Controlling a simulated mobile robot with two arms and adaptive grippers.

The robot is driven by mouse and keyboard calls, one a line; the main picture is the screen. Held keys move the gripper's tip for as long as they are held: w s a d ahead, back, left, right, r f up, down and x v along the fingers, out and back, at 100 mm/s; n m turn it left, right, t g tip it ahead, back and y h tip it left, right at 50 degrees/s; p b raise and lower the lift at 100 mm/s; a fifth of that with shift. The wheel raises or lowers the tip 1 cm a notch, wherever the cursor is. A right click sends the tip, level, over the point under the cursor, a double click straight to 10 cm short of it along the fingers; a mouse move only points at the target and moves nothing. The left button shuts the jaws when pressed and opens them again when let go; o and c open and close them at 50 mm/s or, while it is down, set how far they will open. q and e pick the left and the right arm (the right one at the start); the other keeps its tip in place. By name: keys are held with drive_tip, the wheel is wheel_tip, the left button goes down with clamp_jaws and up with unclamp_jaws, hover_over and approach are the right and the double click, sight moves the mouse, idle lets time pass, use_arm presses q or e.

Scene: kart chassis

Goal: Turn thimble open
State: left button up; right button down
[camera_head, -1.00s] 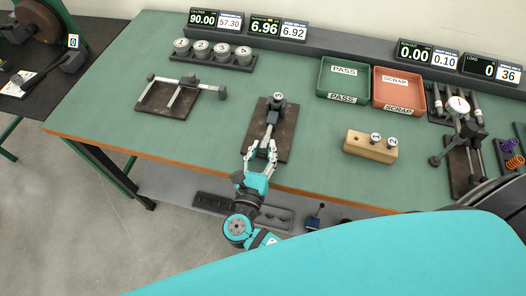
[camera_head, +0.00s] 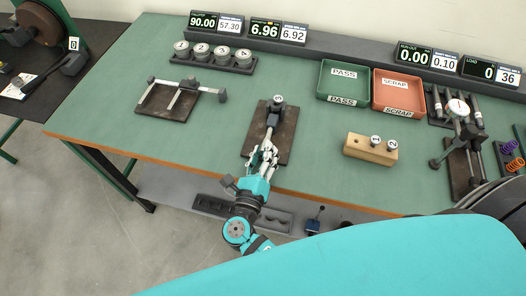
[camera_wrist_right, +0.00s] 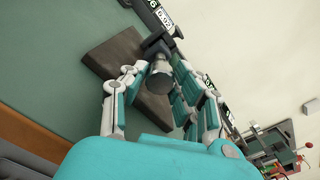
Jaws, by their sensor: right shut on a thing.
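A micrometer (camera_head: 272,118) stands on a dark rectangular base plate (camera_head: 286,146) at the middle of the bench, with a small numbered piece (camera_head: 278,100) at its far end. My right gripper (camera_head: 264,152) reaches in from the bench's front edge, over the near end of the plate. In the right wrist view, the grey cylindrical thimble (camera_wrist_right: 160,77) lies between the fingers of my right gripper (camera_wrist_right: 156,73), and the gripper is shut on it. The fingers partly hide the thimble in the head view. My left gripper is not in view.
A wooden block (camera_head: 370,149) with numbered pieces stands to the right. A green PASS tray (camera_head: 343,101) and a red SCRAP tray (camera_head: 398,109) lie behind it. A caliper-like gauge (camera_head: 180,97) lies to the left. Displays line the back. Green bench surface beside the plate is clear.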

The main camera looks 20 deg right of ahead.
drive_tip(key=c, duration=1)
unclamp_jaws()
